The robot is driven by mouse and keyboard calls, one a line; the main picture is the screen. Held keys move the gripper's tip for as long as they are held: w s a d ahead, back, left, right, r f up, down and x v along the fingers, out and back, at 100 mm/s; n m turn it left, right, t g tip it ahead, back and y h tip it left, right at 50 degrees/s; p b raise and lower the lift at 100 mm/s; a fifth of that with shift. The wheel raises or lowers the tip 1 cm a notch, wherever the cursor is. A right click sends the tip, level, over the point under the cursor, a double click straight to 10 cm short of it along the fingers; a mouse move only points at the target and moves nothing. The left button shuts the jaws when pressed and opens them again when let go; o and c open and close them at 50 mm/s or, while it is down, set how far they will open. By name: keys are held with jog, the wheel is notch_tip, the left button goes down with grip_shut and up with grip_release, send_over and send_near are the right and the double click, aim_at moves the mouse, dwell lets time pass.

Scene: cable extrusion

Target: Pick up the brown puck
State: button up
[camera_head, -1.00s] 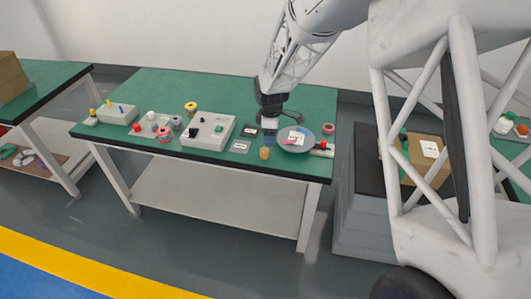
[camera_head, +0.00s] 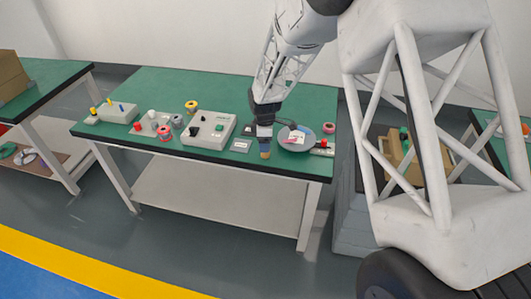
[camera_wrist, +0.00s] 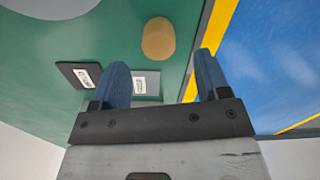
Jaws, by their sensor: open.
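The brown puck (camera_head: 265,155) is a small tan cylinder near the front edge of the green table. It shows in the wrist view (camera_wrist: 158,38) as a round tan shape in line with the space between my fingers. My gripper (camera_head: 264,142) is just over or behind the puck in the head view. In the wrist view my gripper (camera_wrist: 161,62) has its two blue fingers spread wide with nothing between them. The puck is beyond the fingertips, and I cannot tell the exact gap.
A grey round plate (camera_head: 297,138) with small items lies right of the puck. A grey labelled card (camera_head: 240,146) and a dark labelled card (camera_wrist: 80,75) lie close by. A pale control box (camera_head: 208,131) and several spools are to the left. The table's front edge is near.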

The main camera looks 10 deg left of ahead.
jog(key=shift+f, duration=0.2)
jog(key=shift+d+f, duration=0.15)
jog(key=shift+f, duration=2.35)
jog(key=c, duration=1)
jog(key=shift+r, duration=0.15)
jog(key=shift+c, duration=0.2)
jog(key=shift+w+r, duration=0.1)
jog(key=shift+r, duration=0.4)
jog(key=shift+s+d+r, duration=0.1)
jog(key=shift+s+r, duration=0.1)
jog(key=shift+r, duration=0.4)
jog(key=shift+s+d+r, duration=0.1)
jog(key=shift+s+r, duration=0.05)
jog(key=shift+r, duration=0.4)
jog(key=s+d, duration=0.3)
jog(key=s, duration=0.3)
jog(key=s+d+r, duration=0.1)
jog(key=s+d, duration=0.3)
jog(key=s, duration=0.3)
jog(key=shift+s+r, duration=0.2)
jog(key=shift+s, duration=0.1)
